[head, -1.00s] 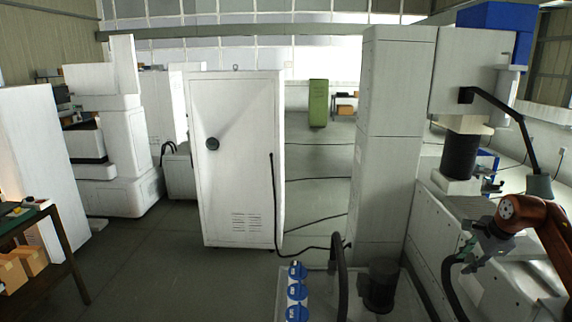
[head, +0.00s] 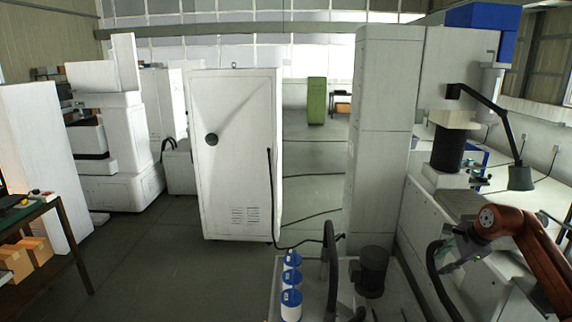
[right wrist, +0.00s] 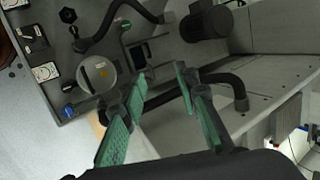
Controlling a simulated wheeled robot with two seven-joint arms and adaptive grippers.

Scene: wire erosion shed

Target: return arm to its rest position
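My right arm (head: 530,250) is orange-brown and comes in from the right edge of the head view. Its gripper (head: 449,258) hangs in front of the white machine at the right, near a black hose. In the right wrist view the two green-padded fingers (right wrist: 160,82) stand apart with nothing between them. Below them are the machine's surfaces and hoses; I cannot tell how large the gap is. My left arm and gripper are not in view.
A black lamp (head: 520,178) on a jointed arm hangs above my right arm. Blue-and-white bottles (head: 291,300), a dark motor (head: 372,270) and hoses stand at the front middle. A white cabinet (head: 235,150) stands behind. Open floor (head: 150,270) lies to the left.

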